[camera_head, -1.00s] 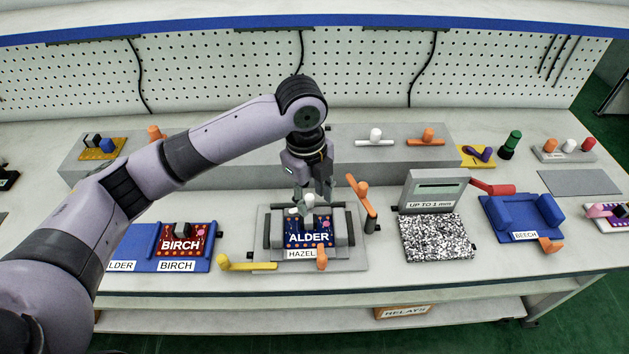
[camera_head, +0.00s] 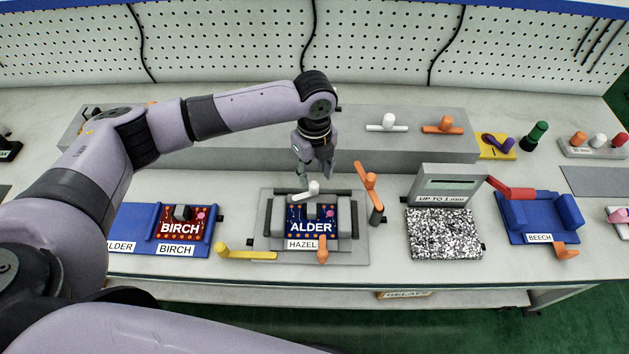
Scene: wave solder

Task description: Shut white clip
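The white clip (camera_head: 314,187) is at the back edge of the grey fixture (camera_head: 262,240) that holds the blue ALDER board (camera_head: 298,216). Its knob stands up, and its bar runs left and toward the front, over the board's back edge. My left gripper (camera_head: 315,173) is just behind and above the clip, fingers apart and empty; it looks clear of the clip, though the exact gap is hard to judge. On the same fixture, an orange clip (camera_head: 322,250) is at the front, a yellow clip (camera_head: 245,253) sticks out left, and another orange clip (camera_head: 369,182) leans at the back right. My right gripper is not in view.
A grey raised block (camera_head: 430,147) behind carries another white clip (camera_head: 387,122) and an orange one (camera_head: 443,125). A blue holder with the red BIRCH board (camera_head: 182,227) is left. A grey gauge (camera_head: 447,184) and a blue BEECH fixture (camera_head: 512,228) are right.

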